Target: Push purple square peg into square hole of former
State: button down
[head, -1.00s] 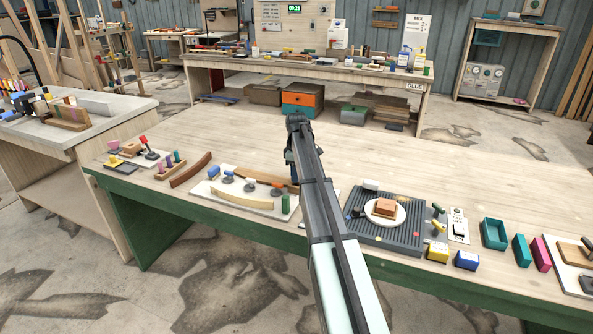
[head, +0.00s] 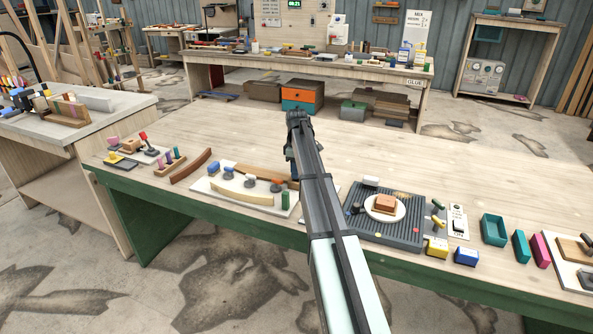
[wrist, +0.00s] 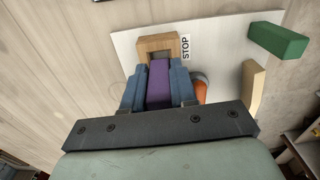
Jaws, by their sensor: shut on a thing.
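In the wrist view my gripper (wrist: 157,75) has its two blue fingers closed on the sides of the purple square peg (wrist: 158,84). The peg's far end points at the opening in the pale wooden end of the former (wrist: 143,46) and is at or very near its mouth. I cannot tell whether its tip is inside. In the head view my arm hides the peg and most of the gripper. The former there appears as a brown curved strip (head: 250,173) running behind my arm.
A white board (wrist: 215,38) lies beneath the former, with a STOP label (wrist: 186,46). An orange piece (wrist: 201,88) is close to the right finger. A green block (wrist: 278,42) and a pale curved strip (wrist: 252,88) lie farther right. A ribbed grey tray (head: 400,232) stands right of my arm.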

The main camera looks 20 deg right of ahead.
jog(key=shift+n, duration=0.3)
jog(key=shift+f, duration=0.8)
dwell(0.6)
jog(key=shift+r, duration=0.2)
jog(key=shift+r, duration=0.35)
jog(key=shift+f, duration=0.55)
dwell(1.5)
jog(key=c, duration=0.8)
grip_release()
